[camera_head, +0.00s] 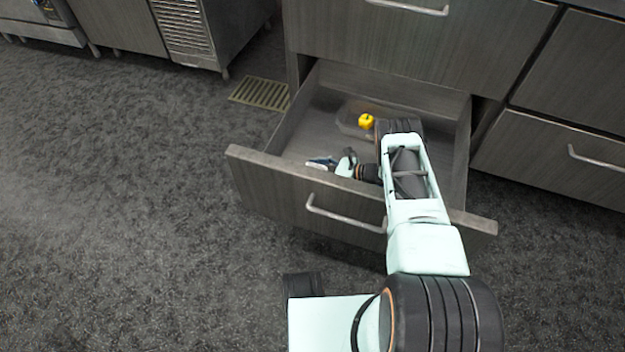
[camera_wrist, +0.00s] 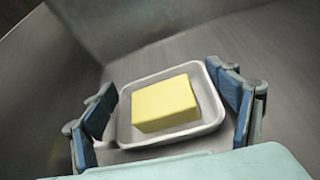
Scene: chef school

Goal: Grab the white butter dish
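The white butter dish (camera_wrist: 126,130) lies on the drawer floor in the wrist view, with a yellow block of butter (camera_wrist: 165,104) on it. My gripper (camera_wrist: 168,92) is open, with one blue-padded finger at the dish's left side and the other at its right side. The fingers look close to the rim, but I cannot tell whether they touch it. In the head view my gripper (camera_head: 335,162) is inside the open drawer near its front left, and the dish is mostly hidden there.
The open drawer (camera_head: 255,160) has a raised front panel with a handle (camera_head: 345,219). A clear container (camera_head: 348,122) with a yellow item (camera_head: 366,121) stands farther back in it. Closed drawers flank it above and to the right. The floor at left is clear.

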